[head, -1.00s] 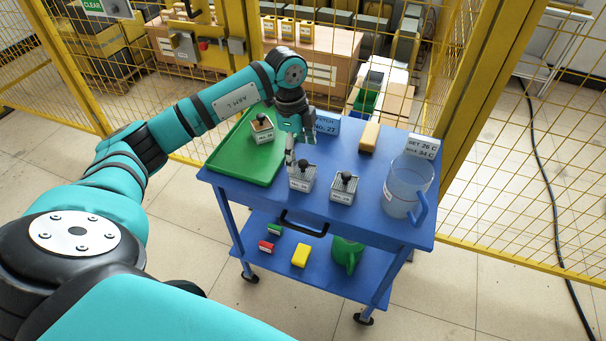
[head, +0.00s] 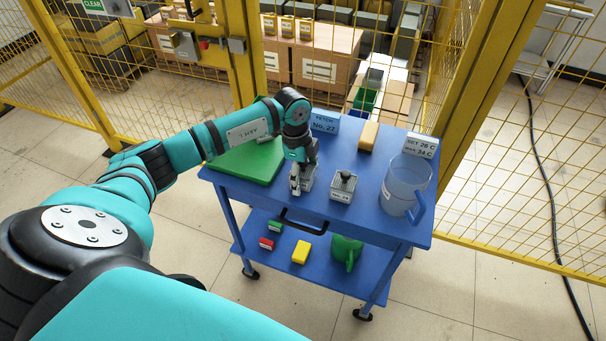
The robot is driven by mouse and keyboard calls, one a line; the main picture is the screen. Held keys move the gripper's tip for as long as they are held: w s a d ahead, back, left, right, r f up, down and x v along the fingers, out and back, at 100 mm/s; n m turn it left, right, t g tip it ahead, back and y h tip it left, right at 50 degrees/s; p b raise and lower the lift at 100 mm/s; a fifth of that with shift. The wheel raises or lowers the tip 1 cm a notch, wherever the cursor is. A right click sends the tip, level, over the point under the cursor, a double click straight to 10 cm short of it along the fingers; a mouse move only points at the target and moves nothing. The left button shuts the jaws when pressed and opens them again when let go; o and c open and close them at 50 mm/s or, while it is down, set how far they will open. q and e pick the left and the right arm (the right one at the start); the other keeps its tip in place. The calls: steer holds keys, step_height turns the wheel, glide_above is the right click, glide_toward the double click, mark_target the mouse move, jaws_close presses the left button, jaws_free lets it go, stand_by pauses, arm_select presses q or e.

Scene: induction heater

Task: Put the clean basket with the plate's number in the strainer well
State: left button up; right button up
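The blue plate (head: 323,122) at the back of the blue cart reads "FETCH No. 27". A grey wire basket (head: 309,183) stands near the cart's front, largely hidden by my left gripper (head: 301,184). The gripper points down at this basket; whether its fingers are open or shut on it is unclear. A second grey basket (head: 342,187) with a dark knob stands to the right, its label too small to read. The basket on the green tray (head: 240,164) is mostly hidden behind my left arm. I cannot identify the strainer well for certain. My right gripper is out of view.
A clear bluish jug (head: 404,187) stands at the cart's right, before a temperature sign (head: 421,145). A tan block (head: 369,136) lies at the back. The lower shelf holds a green jug (head: 346,252), a yellow block (head: 301,252) and small red and green blocks. Yellow mesh fencing stands behind.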

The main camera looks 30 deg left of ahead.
arm_select(q)
steer(key=c, duration=1.4)
steer(key=shift+r, duration=0.1)
